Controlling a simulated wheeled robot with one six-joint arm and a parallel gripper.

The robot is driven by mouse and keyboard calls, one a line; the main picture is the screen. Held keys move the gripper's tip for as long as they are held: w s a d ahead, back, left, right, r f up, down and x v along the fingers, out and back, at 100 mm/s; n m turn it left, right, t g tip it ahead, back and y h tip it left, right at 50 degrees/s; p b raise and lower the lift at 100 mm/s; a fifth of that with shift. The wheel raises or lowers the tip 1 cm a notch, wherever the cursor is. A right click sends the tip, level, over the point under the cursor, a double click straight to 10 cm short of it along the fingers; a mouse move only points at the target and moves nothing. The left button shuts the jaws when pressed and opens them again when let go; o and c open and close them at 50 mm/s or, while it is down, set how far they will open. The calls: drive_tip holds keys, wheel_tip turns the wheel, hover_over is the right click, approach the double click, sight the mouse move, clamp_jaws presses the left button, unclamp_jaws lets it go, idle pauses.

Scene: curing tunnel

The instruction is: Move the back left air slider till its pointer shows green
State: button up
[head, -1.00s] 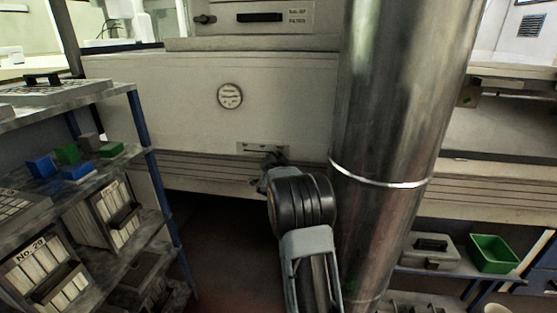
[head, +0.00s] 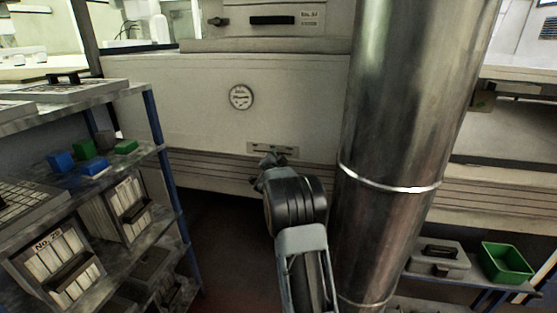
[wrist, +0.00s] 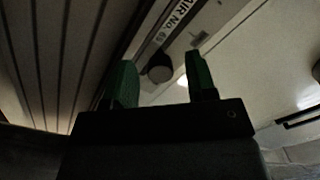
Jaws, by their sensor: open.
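The air slider plate (head: 272,149) is a small light strip low on the pale tunnel wall in the head view. In the wrist view its label (wrist: 172,28) reads "AIR No. 69" or similar, and a dark round knob (wrist: 159,68) stands out beside it. My gripper (wrist: 162,78) is open, its two green fingers on either side of the knob as seen from the wrist; I cannot tell whether they touch it. In the head view my gripper (head: 270,160) is just below the plate and hides part of it. A round dial (head: 241,97) is above; its pointer is too small to read.
A thick metal pipe (head: 395,150) stands close to the right of my arm. A shelf rack (head: 160,165) with blue and green blocks and file boxes is at the left. A green bin (head: 507,262) and a grey case (head: 438,258) are at lower right.

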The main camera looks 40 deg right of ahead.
drive_tip(key=v, duration=1.3)
drive_tip(key=shift+s+a, duration=0.3)
drive_tip(key=a+f+n+y, duration=0.5)
drive_tip(key=f+y, duration=0.2)
drive_tip(key=s+a+n+g+y+p, duration=0.3)
drive_tip(key=s+a+n+y, duration=0.15)
drive_tip(key=a, duration=0.35)
drive_tip(key=s+a+r+n+g+y+p, duration=0.1)
drive_tip(key=s+a+r+n+g+p, duration=0.25)
drive_tip(key=s, duration=0.25)
drive_tip(key=s+a+r+n+g+y+p, duration=0.1)
drive_tip(key=s+a+r+n+g+p, duration=0.2)
drive_tip(key=s, duration=0.4)
drive_tip(key=s+a+r+n+p, duration=0.1)
drive_tip(key=s+a+r+p, duration=0.1)
drive_tip(key=r, duration=0.3)
drive_tip(key=s+a+r+n+p, duration=0.1)
drive_tip(key=s+r+p, duration=0.3)
drive_tip(key=r, duration=0.2)
drive_tip(key=shift+s+a+r+t, duration=0.35)
drive_tip(key=shift+a+t, duration=0.05)
drive_tip(key=shift+t, duration=0.05)
